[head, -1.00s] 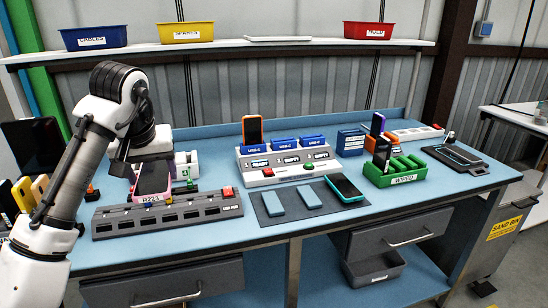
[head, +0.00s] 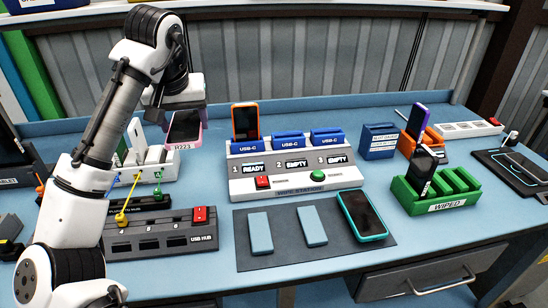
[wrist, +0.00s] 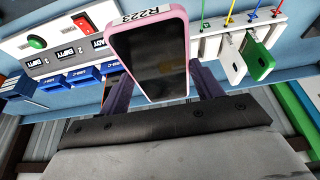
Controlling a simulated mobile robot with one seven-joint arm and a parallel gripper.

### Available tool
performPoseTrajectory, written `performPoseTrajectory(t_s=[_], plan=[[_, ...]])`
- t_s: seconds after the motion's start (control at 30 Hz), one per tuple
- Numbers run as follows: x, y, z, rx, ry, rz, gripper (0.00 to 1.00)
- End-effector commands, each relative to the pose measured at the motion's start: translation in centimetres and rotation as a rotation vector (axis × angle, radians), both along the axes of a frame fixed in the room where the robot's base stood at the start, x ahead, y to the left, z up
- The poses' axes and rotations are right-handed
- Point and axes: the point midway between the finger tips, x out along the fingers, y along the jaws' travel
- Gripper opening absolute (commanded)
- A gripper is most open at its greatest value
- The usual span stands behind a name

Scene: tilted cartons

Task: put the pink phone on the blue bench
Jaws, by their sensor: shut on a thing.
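The pink phone (head: 184,128) is upright in my gripper (head: 183,112), its dark screen facing the head camera and its R223 label at the lower end. In the wrist view the phone (wrist: 150,58) lies between the two fingers of my gripper (wrist: 160,85), which are shut on it. In the head view it is left of the white charging dock and appears above the bench. The blue bench (head: 425,228) spreads below; its bare top shows between the objects.
The USB hub (head: 160,238) has coloured plugs near it. The charging dock (head: 290,180) holds an orange phone (head: 245,122). A grey mat (head: 285,255) carries two blue slabs and a teal phone (head: 362,215). A green WIPED rack (head: 440,190) stands right. Bare bench shows around the mat.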

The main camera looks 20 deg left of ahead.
Motion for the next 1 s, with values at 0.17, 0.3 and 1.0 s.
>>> performPoseTrajectory(t_s=[0.17, 0.3, 1.0], plan=[[0.0, 0.0, 0.0, 0.0, -0.001, 0.001, 0.33], [0.0, 0.0, -1.3, -0.003, 0.001, -0.001, 0.33], [-0.1, 0.0, -15.4, -0.001, -0.002, 0.001, 0.33]])
